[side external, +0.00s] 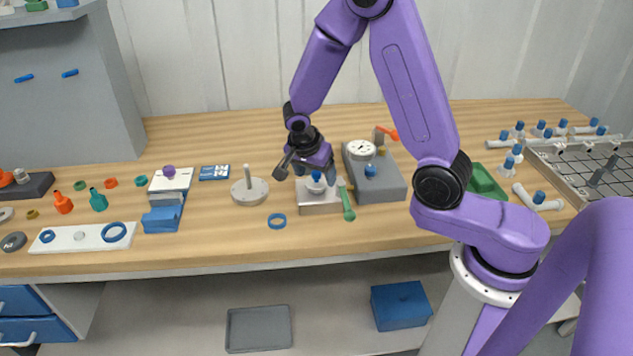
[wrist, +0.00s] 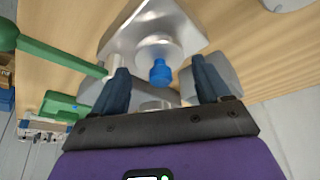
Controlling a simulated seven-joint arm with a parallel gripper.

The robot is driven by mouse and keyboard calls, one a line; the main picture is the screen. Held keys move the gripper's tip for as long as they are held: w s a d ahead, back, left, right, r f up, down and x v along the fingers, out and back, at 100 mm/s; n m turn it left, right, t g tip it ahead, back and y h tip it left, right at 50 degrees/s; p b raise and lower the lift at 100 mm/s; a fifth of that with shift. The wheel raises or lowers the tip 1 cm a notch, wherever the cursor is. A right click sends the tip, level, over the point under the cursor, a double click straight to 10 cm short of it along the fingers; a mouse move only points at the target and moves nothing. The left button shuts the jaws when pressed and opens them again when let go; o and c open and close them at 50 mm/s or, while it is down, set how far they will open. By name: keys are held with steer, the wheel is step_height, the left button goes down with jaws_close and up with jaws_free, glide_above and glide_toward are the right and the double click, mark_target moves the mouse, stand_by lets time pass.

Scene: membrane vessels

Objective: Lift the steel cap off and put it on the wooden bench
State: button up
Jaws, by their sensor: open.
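The steel cap (wrist: 155,50) is a round, pale metal piece with a blue knob (wrist: 161,73) on it. It sits on a steel block (wrist: 130,28), which stands on the wooden bench (side external: 240,240). In the side view the block (side external: 318,206) is near the bench's middle, with the blue-topped cap (side external: 316,186) partly hidden by my gripper (side external: 310,178). My gripper is open just above the cap. In the wrist view its two dark fingers (wrist: 160,68) stand on either side of the blue knob, apart from it.
A green-handled lever (side external: 347,202) stands close to the block's right side. Right of it is a grey box (side external: 378,188) with a dial. A round plate with a post (side external: 249,188) and a blue ring (side external: 277,221) lie to the left. Bare bench lies in front.

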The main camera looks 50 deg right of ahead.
mark_target(316, 172)
steer(key=shift+x, duration=0.85)
steer(key=c, duration=0.9)
steer(key=shift+c, duration=0.2)
steer(key=shift+w+r, duration=0.1)
steer(key=shift+r, duration=0.05)
step_height(316, 172, up, 13)
